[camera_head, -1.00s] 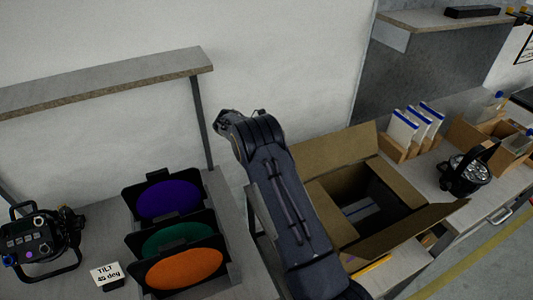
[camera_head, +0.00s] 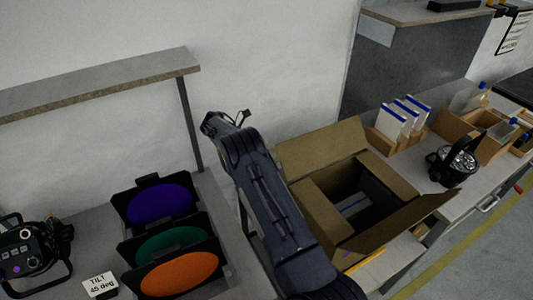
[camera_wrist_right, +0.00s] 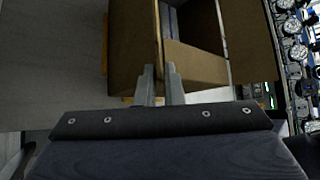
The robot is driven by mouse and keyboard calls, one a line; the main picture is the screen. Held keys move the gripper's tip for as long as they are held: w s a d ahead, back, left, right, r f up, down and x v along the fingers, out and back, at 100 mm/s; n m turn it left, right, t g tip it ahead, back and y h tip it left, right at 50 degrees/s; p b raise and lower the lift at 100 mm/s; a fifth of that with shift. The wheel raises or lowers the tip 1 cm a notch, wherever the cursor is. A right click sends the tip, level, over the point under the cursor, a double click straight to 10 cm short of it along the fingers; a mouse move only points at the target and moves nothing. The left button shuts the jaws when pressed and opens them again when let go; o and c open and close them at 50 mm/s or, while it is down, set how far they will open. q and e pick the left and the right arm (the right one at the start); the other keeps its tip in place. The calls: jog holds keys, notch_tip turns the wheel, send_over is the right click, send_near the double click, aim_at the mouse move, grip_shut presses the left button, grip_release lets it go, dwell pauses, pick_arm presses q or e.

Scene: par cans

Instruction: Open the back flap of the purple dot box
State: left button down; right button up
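The cardboard box (camera_head: 320,208) stands open on the worktop, right of my right arm. Its back flap (camera_head: 322,146) stands up and leans back toward the wall; its front flap (camera_head: 395,232) is spread outward. A tiny purple mark shows on the box's front, too small to be sure of. In the right wrist view my right gripper (camera_wrist_right: 161,75) has two grey fingers a narrow gap apart, close to the cardboard box's edge (camera_wrist_right: 133,50). I cannot tell whether they touch it. In the head view those fingers are not clear. My left gripper is not in view.
Purple, green and orange filters in black frames (camera_head: 172,274) stand left of my arm, with a TILT card (camera_head: 100,284) and a stage light (camera_head: 28,250). White-and-blue packets (camera_head: 403,118) and a black par can (camera_head: 455,165) stand right of the box.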

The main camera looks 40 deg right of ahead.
jog(key=o, duration=0.3)
jog(key=shift+r, duration=0.1)
jog(key=s+a+r+b, duration=0.1)
jog(key=s+a+r, duration=0.2)
jog(key=r, duration=0.1)
jog(key=s+a+r+b, duration=0.2)
jog(key=s+a+r, duration=0.1)
jog(key=s+r, duration=0.1)
jog(key=s+a+r+b, duration=0.2)
jog(key=s+a+r, duration=0.1)
jog(key=r, duration=0.2)
jog(key=shift+s+a, duration=0.1)
jog(key=shift+s, duration=0.2)
